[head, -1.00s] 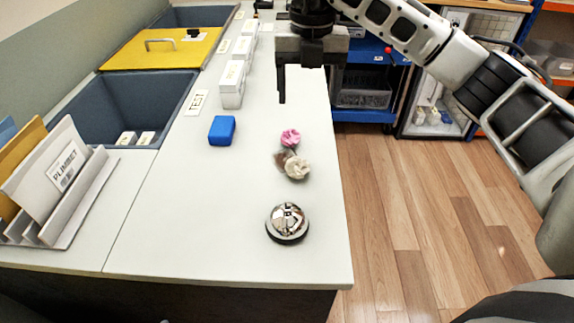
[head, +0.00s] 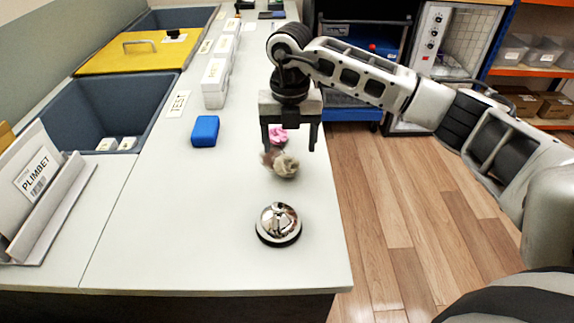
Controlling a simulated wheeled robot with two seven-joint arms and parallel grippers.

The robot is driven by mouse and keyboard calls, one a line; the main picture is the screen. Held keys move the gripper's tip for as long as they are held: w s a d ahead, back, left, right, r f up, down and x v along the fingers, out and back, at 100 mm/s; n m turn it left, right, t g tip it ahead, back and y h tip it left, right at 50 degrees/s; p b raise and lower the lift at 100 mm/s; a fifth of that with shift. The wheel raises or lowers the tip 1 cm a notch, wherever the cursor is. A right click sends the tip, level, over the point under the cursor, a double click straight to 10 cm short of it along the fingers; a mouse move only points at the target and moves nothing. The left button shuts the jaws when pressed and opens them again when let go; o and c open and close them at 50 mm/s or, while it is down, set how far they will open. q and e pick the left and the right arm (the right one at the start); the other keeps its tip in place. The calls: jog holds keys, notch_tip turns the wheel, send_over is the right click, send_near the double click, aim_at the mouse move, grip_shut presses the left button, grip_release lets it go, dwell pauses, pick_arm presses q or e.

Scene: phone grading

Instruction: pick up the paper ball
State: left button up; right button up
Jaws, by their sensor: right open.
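A cream crumpled paper ball (head: 286,166) lies on the white counter, touching or very close to a brownish crumpled piece (head: 268,159) on its left. A pink crumpled piece (head: 278,133) lies just behind them. My right gripper (head: 290,148) points down with its two fingers apart and nothing between them that I can see it hold. It is over the crumpled pieces, and its fingertips appear just above and behind the cream ball; the exact height is hard to tell. The fingers partly frame the pink piece. My left gripper is not in view.
A silver bell (head: 279,223) stands in front of the crumpled pieces. A blue block (head: 205,131) lies to the left, and white boxes (head: 215,84) stand behind it. A file rack (head: 50,215) and dark bins (head: 110,112) line the left. The counter's right edge is close.

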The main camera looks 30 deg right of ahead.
aim_at(287, 157)
jog(key=f, duration=0.5)
jog(key=shift+s+a, duration=0.1)
jog(key=shift+a, duration=0.25)
jog(key=c, duration=1)
